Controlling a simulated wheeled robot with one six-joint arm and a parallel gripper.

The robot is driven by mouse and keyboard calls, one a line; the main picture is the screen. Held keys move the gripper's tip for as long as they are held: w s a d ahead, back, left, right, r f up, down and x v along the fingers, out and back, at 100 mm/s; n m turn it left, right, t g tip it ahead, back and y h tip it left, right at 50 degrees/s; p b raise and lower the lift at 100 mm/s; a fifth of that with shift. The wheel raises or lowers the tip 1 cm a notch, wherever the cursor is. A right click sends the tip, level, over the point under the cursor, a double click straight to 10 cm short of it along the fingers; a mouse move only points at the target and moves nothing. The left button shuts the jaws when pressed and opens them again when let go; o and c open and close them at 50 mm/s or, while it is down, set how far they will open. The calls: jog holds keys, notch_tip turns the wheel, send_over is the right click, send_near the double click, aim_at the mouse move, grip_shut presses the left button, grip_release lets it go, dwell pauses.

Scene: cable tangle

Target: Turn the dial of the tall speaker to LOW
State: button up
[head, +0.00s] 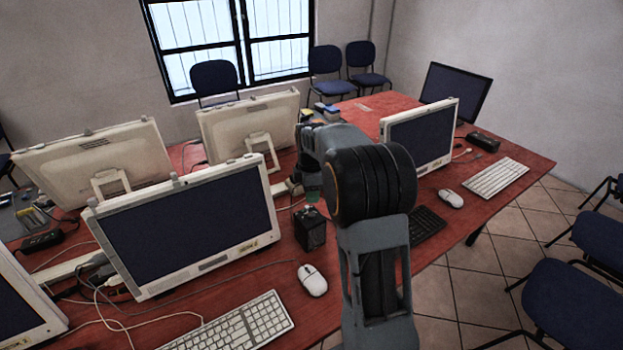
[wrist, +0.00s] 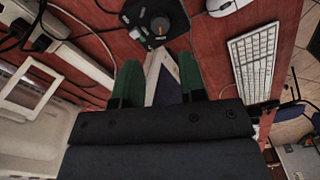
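The tall speaker (head: 310,231) is a small black box standing upright on the red table, right of the front white monitor. A small knob shows on its top. In the wrist view the speaker (wrist: 137,17) is at the top edge, with a round grey dial (wrist: 160,26) bearing an orange mark. The lettering is too small to read. My gripper (head: 313,192) is above and near the speaker in the head view, mostly hidden by my arm. In the wrist view my gripper (wrist: 159,66) has its green fingers apart with no object held, and the dial lies beyond their tips.
A white monitor (head: 190,225) stands close to the left of the speaker. A white mouse (head: 312,280) and a white keyboard (head: 235,325) lie in front. A black keyboard (head: 427,224) is to the right. Cables (wrist: 72,20) run across the table at left in the wrist view.

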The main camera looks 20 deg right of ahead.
jog(key=shift+r, duration=2.7)
